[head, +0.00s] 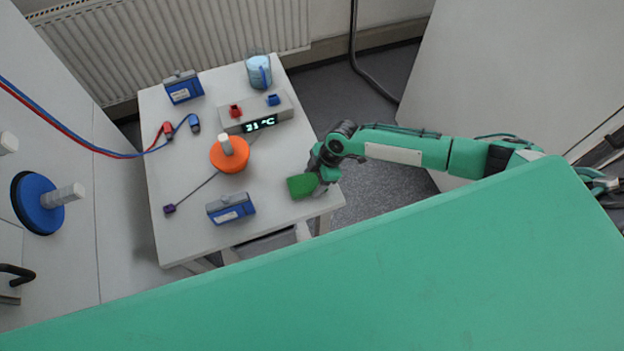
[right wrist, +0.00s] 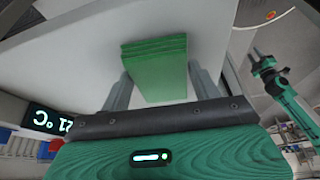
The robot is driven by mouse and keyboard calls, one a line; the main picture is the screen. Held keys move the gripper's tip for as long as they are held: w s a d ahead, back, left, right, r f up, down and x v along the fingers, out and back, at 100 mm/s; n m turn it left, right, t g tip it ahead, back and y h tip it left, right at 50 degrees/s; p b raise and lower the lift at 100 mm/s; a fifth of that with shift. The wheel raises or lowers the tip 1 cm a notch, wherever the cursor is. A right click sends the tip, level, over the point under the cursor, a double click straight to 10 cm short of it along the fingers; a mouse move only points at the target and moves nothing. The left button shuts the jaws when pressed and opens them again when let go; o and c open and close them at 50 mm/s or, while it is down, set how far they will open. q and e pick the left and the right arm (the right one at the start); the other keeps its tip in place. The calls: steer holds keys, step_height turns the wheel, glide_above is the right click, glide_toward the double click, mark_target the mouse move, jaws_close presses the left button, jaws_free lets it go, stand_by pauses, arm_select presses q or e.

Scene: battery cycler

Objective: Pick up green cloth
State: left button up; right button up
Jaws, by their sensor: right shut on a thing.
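The green cloth (head: 301,186) is a small folded stack at the right edge of the white table. It also shows in the right wrist view (right wrist: 155,75), between the two grey fingers. My right gripper (head: 314,182) comes in from the right and is shut on the cloth. In the right wrist view the right gripper (right wrist: 156,88) has one finger on each side of the folded layers. Whether the cloth touches the tabletop is hard to tell. My left gripper is not visible in the head view.
The white table (head: 180,225) holds a cycler with a lit display (head: 256,115), two blue batteries (head: 183,87) (head: 231,208), a jug (head: 258,70), an orange disc with a knob (head: 229,153) and red and blue clips (head: 180,127). A radiator (head: 200,40) stands behind.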

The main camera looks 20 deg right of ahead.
mark_target(314, 180)
step_height(314, 180, up, 20)
steer(key=b, duration=0.4)
steer(key=shift+b, duration=0.4)
steer(key=shift+f, duration=0.1)
